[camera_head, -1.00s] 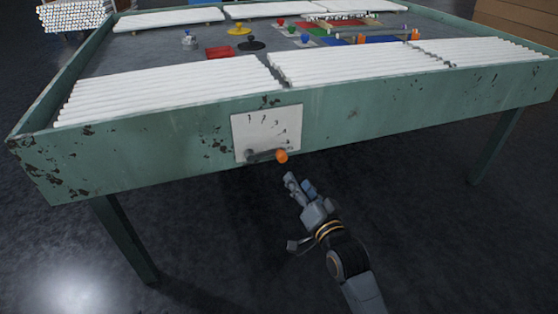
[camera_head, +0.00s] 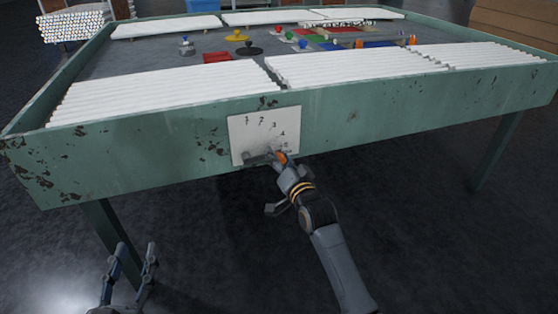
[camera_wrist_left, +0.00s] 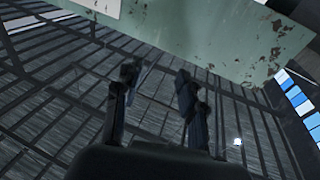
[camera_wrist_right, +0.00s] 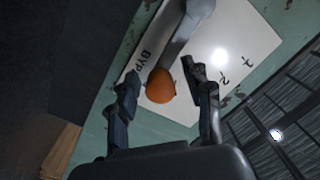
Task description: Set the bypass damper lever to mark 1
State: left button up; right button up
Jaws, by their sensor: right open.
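The bypass damper lever (camera_head: 259,158) is a grey arm on a white plate (camera_head: 242,125) on the table's green front side. It points right, toward the low end of the curved scale; mark 1 (camera_head: 247,119) is at the upper left. Its orange knob (camera_head: 282,156) is partly hidden by my right gripper (camera_head: 277,163). In the right wrist view the knob (camera_wrist_right: 160,86) lies between the two open fingers (camera_wrist_right: 161,77), with gaps visible; contact cannot be told. My left gripper (camera_head: 137,248) is open and empty, low in front of the table's left leg.
The green table (camera_head: 400,125) has worn paint and a raised rim. White tubes (camera_head: 170,90) lie in rows on it, with small coloured items (camera_head: 240,36) behind them. A table leg (camera_head: 112,240) stands near my left gripper. The floor in front is clear.

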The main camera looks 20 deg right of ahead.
jog(key=shift+w, duration=0.15)
grip_shut()
dwell(0.4)
